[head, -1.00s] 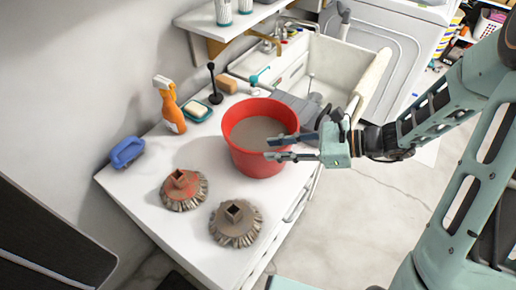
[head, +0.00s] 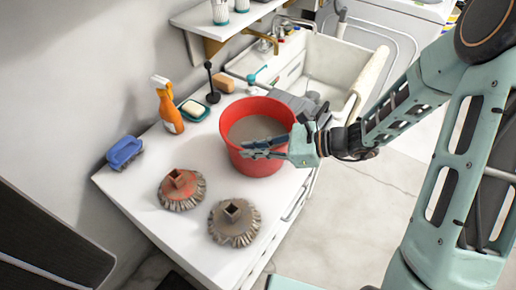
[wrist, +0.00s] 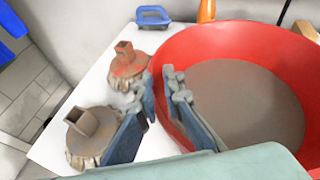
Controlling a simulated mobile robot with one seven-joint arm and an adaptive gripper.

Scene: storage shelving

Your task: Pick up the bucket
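The red bucket (head: 258,164) stands upright on the white counter, with a grey-brown surface showing inside it. My gripper (head: 263,148) reaches in from the right, and its fingers overlap the near side of the bucket in the head view. Whether the fingers touch the bucket's wall I cannot tell.
Two round brushes, one reddish (head: 181,190) and one brown (head: 234,222), lie in front of the bucket. A blue brush (head: 125,152), an orange spray bottle (head: 171,112) and a soap dish (head: 194,110) stand along the wall. A sink (head: 335,66) lies behind.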

